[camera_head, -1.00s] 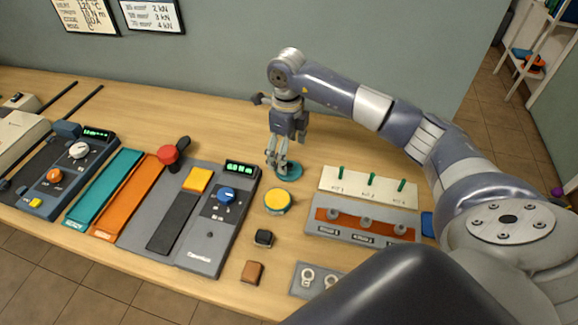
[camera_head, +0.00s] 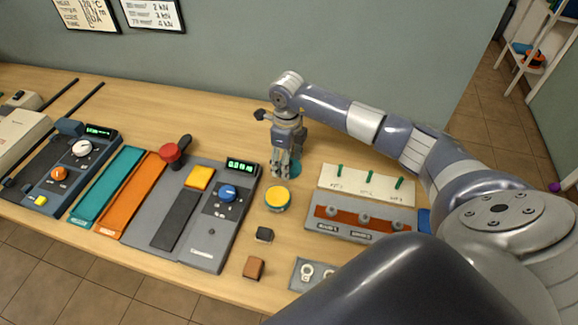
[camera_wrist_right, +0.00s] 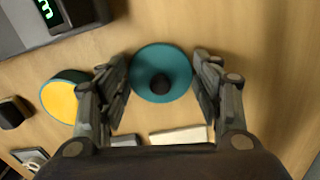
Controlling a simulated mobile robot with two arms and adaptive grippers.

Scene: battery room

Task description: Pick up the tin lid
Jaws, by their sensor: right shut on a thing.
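The tin lid (camera_wrist_right: 151,58) is a round teal disc with a dark knob in its middle. In the head view it lies on the wooden bench (camera_head: 330,150), partly hidden behind my right gripper (camera_head: 281,172). In the wrist view my right gripper (camera_wrist_right: 163,85) has one finger on each side of the lid and is shut on it. I cannot tell any gap under the lid. The round tin (camera_head: 278,198), yellow on top with a teal side, stands just in front of the gripper; it also shows in the wrist view (camera_wrist_right: 62,98). My left gripper is not in view.
A grey device (camera_head: 208,243) with a blue knob and green display is left of the tin. A black block (camera_head: 264,234) and a brown block (camera_head: 253,268) lie in front. A rack with green pegs (camera_head: 368,184) is to the right. Bench behind the gripper is clear.

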